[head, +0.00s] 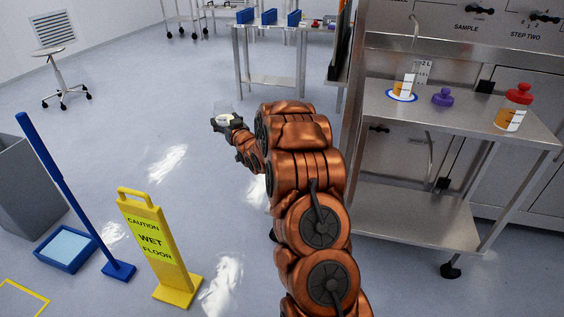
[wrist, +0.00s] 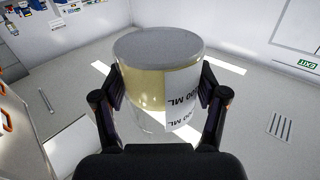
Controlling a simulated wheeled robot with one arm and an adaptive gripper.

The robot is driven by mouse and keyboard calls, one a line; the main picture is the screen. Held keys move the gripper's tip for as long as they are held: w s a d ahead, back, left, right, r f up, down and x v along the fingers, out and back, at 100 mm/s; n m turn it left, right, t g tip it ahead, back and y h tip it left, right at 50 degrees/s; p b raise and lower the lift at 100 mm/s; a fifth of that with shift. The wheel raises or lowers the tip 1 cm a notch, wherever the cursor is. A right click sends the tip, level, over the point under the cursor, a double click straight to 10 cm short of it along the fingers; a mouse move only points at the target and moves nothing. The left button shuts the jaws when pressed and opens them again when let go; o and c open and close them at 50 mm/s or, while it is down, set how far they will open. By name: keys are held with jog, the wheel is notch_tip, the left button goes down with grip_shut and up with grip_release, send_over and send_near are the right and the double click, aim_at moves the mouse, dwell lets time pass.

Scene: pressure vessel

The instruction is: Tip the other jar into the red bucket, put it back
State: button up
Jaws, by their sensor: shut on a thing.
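My gripper (head: 226,124) is shut on a clear jar (head: 223,114), held out over open floor in the head view. In the wrist view, my gripper (wrist: 160,98) has one finger on each side of the jar (wrist: 142,85). The jar shows pale yellow contents, a flat grey round end and a white label with upside-down "ML" lettering. I cannot tell whether that grey end is its base or a lid. No red bucket shows.
The steel cart (head: 545,140) stands at right, with a purple cap (head: 442,97) on top. A yellow wet-floor sign (head: 157,240), a blue mop (head: 75,190) and a grey bin (head: 30,180) stand at left. A steel table (head: 270,35) stands behind. Floor around the jar is clear.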

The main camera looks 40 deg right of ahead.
jog(key=s+d+f+h+b, duration=0.1)
jog(key=s+d+f+b, duration=0.2)
jog(key=d+f, duration=0.6)
jog(key=s+d+f+m+h+b, duration=0.1)
jog(key=s+d+f+b, duration=0.3)
jog(key=d+f, duration=0.5)
jog(key=shift+s+d+g, duration=0.2)
jog(key=shift+d+g, duration=0.1)
jog(key=shift+d, duration=0.6)
jog(key=shift+s+p, duration=0.15)
jog(key=shift+p, duration=0.4)
